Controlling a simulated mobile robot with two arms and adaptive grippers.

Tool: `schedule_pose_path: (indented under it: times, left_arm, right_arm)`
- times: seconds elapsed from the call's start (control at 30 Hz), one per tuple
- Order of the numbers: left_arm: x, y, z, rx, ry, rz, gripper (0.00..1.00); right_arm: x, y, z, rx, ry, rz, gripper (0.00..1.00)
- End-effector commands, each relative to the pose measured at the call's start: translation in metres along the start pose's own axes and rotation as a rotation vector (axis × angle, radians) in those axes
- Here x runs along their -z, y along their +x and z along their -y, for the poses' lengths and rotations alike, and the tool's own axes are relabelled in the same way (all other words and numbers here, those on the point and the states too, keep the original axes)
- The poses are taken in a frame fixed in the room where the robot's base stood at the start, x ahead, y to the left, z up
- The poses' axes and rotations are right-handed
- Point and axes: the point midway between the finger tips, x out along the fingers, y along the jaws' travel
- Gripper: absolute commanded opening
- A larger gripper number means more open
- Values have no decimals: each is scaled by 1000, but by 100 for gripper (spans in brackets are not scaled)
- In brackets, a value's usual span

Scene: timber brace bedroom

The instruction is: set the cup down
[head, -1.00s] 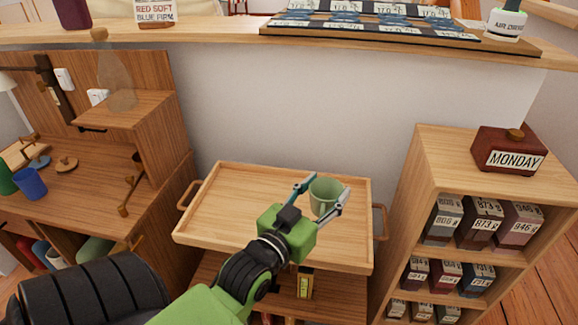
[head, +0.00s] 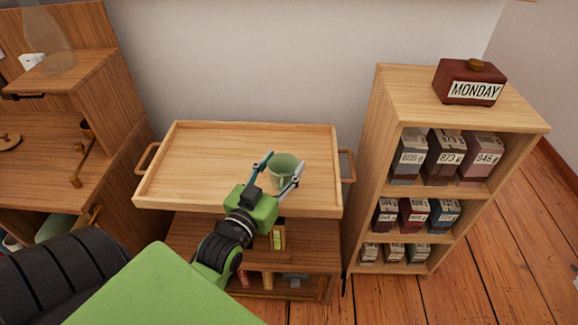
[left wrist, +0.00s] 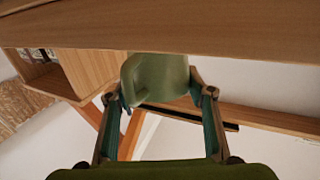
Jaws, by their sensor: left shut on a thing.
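A green cup (head: 283,167) is held between the fingers of my left gripper (head: 280,176), over the right part of a wooden tray-top (head: 200,165) with raised rims and side handles. The cup looks upright in the head view. I cannot tell whether its base touches the wood or hangs just above it. In the left wrist view the cup (left wrist: 158,78) sits between the two fingers (left wrist: 160,100), partly cut off by a wide wooden band. My right gripper is not in view.
A wooden shelf unit (head: 391,95) with labelled boxes and a red MONDAY block (head: 470,82) stands at the right. A wooden desk (head: 40,130) with a glass vessel (head: 48,48) is at the left. The tray's left part is bare. A lower shelf (head: 205,235) holds small items.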

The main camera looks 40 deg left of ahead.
Motion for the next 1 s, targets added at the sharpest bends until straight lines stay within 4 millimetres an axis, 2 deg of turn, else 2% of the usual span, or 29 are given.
schedule_pose_path:
  times: [0.1,0.27,0.53,0.63,1.0]
  left_arm:
    - [-10,0,0,0,0,-1,23]
    - [-12,4,0,0,0,-4,23]
    - [-12,42,0,0,1,-5,23]
    - [-25,40,0,0,1,0,23]
    - [-26,40,0,0,1,-1,23]
  right_arm:
    - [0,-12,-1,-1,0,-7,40]
    - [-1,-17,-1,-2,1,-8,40]
    - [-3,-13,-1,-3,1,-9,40]
    - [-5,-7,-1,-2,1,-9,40]
    - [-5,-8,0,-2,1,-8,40]
